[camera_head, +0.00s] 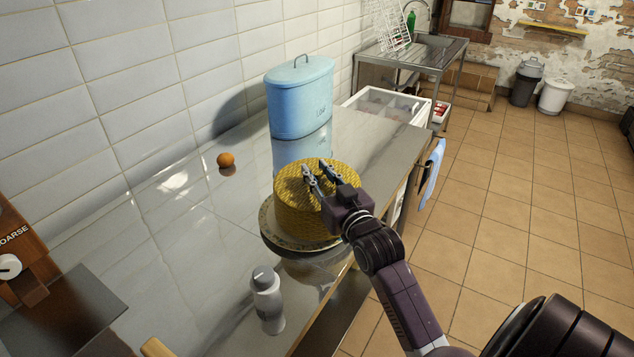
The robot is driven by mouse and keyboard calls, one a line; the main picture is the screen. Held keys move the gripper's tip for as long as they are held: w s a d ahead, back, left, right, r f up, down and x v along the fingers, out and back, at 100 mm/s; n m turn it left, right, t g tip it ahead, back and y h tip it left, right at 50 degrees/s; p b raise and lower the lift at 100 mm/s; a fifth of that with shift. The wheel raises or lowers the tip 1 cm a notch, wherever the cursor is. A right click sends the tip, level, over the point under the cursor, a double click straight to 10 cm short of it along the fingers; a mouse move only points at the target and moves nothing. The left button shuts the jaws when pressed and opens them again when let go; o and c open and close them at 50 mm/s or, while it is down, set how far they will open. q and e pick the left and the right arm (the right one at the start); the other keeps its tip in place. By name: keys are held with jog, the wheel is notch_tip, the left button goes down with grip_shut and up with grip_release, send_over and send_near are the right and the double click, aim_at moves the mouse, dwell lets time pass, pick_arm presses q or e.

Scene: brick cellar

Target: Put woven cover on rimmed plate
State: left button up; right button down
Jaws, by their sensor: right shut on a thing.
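The woven cover (293,218) is a round, yellow, basket-like dome with a flat top. It sits on or just above the rimmed plate (268,236), whose pale edge shows at the left and front of it. I cannot tell whether the cover's lower edge touches the plate. The plate is on the shiny counter, near its front edge. My right gripper (318,176) is on top of the cover and shut on it; the exact grip point is partly hidden by the fingers. My left gripper is out of view.
A blue lidded bin (300,97) stands behind the cover by the tiled wall. An orange (226,160) lies to the left. A grey-white bottle (267,298) stands in front. A blue cloth (432,170) hangs at the counter's right side. Left of the plate the counter (165,235) is clear.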

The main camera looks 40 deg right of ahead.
jog(key=shift+f, duration=1.4)
jog(key=shift+f, duration=0.15)
jog(key=c, duration=1.6)
grip_release()
